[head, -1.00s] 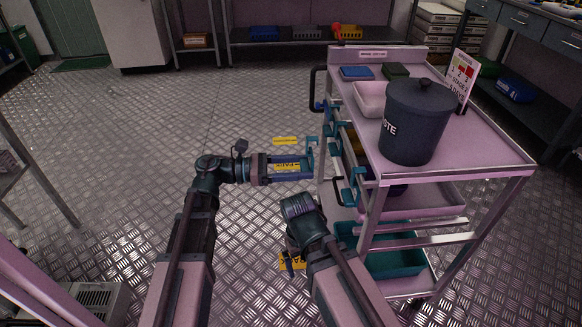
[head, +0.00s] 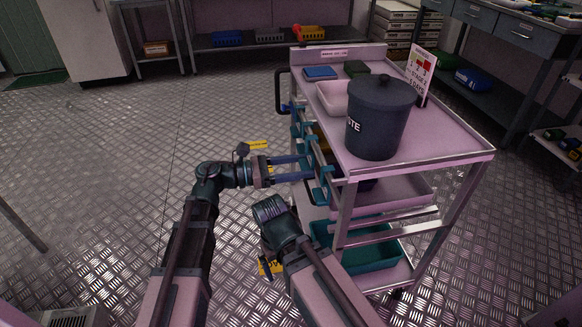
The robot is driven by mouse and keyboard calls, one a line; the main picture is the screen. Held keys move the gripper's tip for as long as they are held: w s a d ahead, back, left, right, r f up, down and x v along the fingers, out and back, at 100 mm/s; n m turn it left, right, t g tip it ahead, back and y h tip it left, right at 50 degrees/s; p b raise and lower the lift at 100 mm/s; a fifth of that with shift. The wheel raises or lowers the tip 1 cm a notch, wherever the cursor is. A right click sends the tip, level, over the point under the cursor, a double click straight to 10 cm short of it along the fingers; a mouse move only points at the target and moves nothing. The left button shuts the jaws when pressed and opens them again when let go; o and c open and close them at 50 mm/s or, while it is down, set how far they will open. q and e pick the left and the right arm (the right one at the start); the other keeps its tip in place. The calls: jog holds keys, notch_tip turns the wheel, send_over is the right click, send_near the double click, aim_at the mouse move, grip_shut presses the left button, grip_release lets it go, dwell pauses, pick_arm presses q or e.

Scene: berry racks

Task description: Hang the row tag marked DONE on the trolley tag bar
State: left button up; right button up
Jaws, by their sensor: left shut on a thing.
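My left gripper (head: 304,170) reaches right, level, to the trolley's left side. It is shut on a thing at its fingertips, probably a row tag. That thing is too small and too hidden to make out, and no DONE mark can be read. The tag bar (head: 318,153), with teal parts, runs along the trolley's left side. The fingertips are at or very close to it; I cannot tell whether they touch. My right arm's wrist (head: 270,211) is lower, left of the trolley. Its gripper (head: 268,262) points down, and its fingers are too dark to judge.
The trolley (head: 462,155) carries a dark lidded bin (head: 381,125), a pale tray (head: 331,98) and an upright sign (head: 420,70). A teal crate (head: 370,258) sits on its lower shelf.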

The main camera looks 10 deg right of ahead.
pick_arm(q)
jog(key=shift+d, duration=0.65)
jog(key=shift+f+b, duration=0.7)
jog(key=shift+b, duration=0.05)
jog(key=o, duration=1.3)
jog(key=shift+o, duration=0.2)
jog(key=shift+a, duration=0.1)
jog(key=a, duration=1.3)
jog(key=shift+s+a, duration=0.2)
jog(key=shift+a, duration=0.1)
